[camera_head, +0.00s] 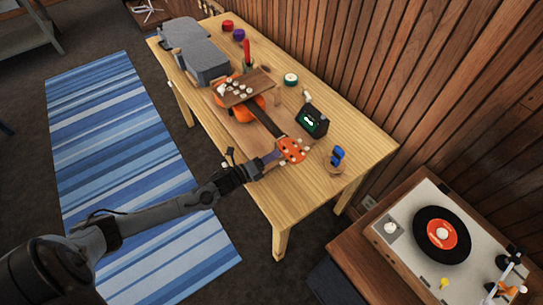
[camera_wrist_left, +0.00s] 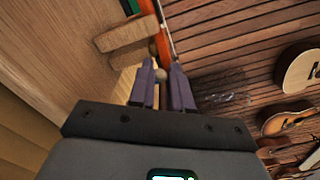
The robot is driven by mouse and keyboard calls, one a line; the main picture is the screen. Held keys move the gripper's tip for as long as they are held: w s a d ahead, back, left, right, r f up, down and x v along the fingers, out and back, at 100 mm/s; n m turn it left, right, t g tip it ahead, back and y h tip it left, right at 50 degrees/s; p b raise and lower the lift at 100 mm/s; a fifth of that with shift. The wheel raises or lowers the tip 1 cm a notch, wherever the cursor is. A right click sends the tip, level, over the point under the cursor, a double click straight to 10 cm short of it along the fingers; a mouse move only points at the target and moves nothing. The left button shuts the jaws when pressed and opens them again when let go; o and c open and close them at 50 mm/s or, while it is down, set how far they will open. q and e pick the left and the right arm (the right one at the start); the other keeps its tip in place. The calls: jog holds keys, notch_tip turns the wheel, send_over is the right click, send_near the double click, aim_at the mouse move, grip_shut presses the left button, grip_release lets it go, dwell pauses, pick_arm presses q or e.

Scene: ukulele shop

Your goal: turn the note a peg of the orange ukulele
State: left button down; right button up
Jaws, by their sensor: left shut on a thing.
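The orange ukulele (camera_head: 245,108) lies on the wooden table with its orange headstock (camera_head: 292,150) toward the near end. Pale round pegs stick out at the headstock's edges. My left gripper (camera_head: 277,156) reaches in from the left and is at the headstock's near side. In the left wrist view, the headstock's orange edge (camera_wrist_left: 154,22) runs up from the dark fingers (camera_wrist_left: 163,72), which are closed around a small pale peg (camera_wrist_left: 161,75). Which note this peg belongs to cannot be read. My right gripper is not in view.
A black tuner (camera_head: 312,121) with a green display stands beside the neck, and a blue item (camera_head: 337,155) on a small wooden stand is to its right. A grey case (camera_head: 194,50) fills the table's far end. A turntable (camera_head: 440,240) is at the lower right.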

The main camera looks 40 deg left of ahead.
pick_arm(q)
jog(key=c, duration=1.3)
grip_release()
jog(key=shift+s, duration=0.1)
jog(key=p+v, duration=0.1)
jog(key=v, duration=0.9)
jog(key=shift+s+a, duration=0.1)
jog(key=shift+s, duration=0.2)
